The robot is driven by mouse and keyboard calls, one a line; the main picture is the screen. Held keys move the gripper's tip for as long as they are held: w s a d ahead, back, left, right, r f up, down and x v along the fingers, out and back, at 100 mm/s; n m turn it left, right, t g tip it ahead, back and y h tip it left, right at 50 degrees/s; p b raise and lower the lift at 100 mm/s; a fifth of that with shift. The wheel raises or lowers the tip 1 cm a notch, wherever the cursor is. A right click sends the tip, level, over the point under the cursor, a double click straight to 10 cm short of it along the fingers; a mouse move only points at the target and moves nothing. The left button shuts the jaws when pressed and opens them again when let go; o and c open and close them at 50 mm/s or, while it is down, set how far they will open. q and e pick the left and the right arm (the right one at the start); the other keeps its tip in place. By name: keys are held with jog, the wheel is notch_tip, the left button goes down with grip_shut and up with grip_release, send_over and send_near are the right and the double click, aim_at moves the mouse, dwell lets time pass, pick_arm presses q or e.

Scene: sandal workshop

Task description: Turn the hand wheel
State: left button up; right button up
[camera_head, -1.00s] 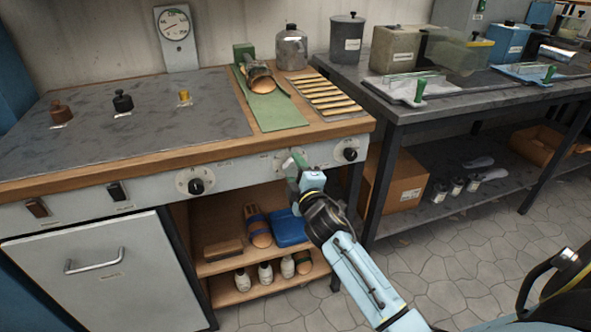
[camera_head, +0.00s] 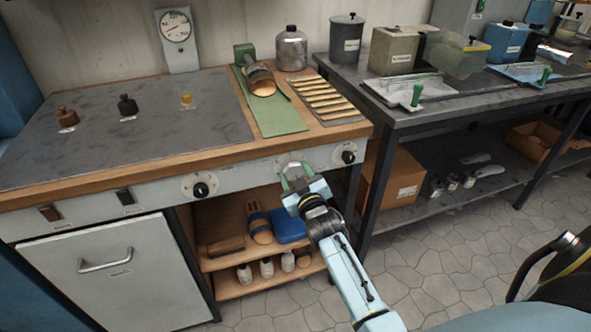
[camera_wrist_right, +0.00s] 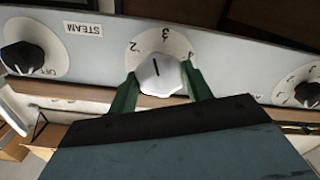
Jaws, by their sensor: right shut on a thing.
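The hand wheel is a white, many-sided knob with a dark pointer line, on a pale numbered dial in the bench's front panel. In the right wrist view the hand wheel (camera_wrist_right: 160,75) sits between the green fingers, its line pointing nearly straight up, between the 2 and the 3. My right gripper (camera_wrist_right: 160,88) is shut on it from both sides. In the head view the right gripper (camera_head: 296,180) reaches up to the panel, and its fingers partly hide the wheel (camera_head: 293,168). My left gripper is out of view.
Black knobs flank the wheel, one at left (camera_head: 200,189) and one at right (camera_head: 348,157). A white gauge (camera_head: 176,28) stands at the back of the bench. Below the panel is an open shelf (camera_head: 235,258). A dark table (camera_head: 400,120) stands to the right.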

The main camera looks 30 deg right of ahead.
jog(key=m+p, duration=0.1)
jog(key=m, duration=0.2)
jog(key=shift+m+p, duration=0.4)
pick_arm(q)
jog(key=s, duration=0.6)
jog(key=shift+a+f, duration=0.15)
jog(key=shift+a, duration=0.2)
pick_arm(e)
jog(key=shift+m, duration=0.3)
jog(key=o, duration=0.9)
jog(key=shift+o, duration=0.2)
